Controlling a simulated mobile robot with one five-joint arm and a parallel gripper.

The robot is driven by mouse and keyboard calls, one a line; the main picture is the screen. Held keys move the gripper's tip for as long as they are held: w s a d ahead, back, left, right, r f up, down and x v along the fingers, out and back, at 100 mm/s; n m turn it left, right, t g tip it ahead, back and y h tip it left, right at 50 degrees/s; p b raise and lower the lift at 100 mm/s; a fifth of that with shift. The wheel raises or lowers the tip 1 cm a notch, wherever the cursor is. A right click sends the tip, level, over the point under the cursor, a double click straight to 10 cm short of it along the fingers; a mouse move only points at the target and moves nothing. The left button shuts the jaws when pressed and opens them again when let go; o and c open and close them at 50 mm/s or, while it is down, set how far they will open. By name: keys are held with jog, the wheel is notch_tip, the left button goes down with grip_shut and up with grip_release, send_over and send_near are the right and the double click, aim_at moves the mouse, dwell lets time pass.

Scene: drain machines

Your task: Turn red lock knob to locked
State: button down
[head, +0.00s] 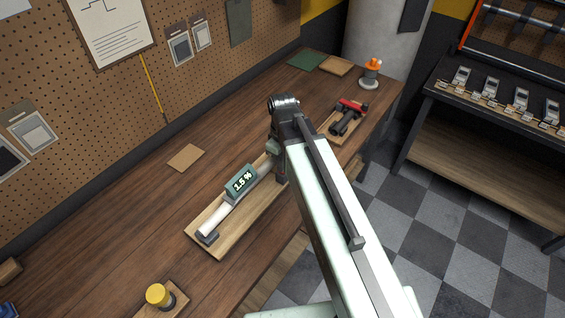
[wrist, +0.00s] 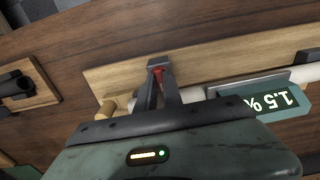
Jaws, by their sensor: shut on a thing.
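The red lock knob (wrist: 160,76) shows as a small red piece between the fingers of my gripper (wrist: 157,72) in the wrist view. The gripper is shut on it, and the fingers cover most of it, so its turn angle cannot be told. Beside it, a white pipe (wrist: 195,95) carries a grey-green display box reading 1.5 % (wrist: 287,103). In the head view the display (head: 242,181) and pipe (head: 215,220) lie on a wooden board; my arm hides the knob there.
The wooden board (head: 216,246) lies on the brown workbench. A red-handled dark valve (head: 348,117) and an orange-topped fitting (head: 371,72) stand farther back. A yellow knob (head: 159,295) is at the near end. A flat tan card (head: 186,158) lies on otherwise clear bench at left.

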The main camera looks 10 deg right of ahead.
dwell(0.3)
jog(key=c, duration=1.5)
grip_release()
notch_tip(320, 180, up, 8)
jog(key=p, duration=0.8)
jog(key=shift+f, duration=0.1)
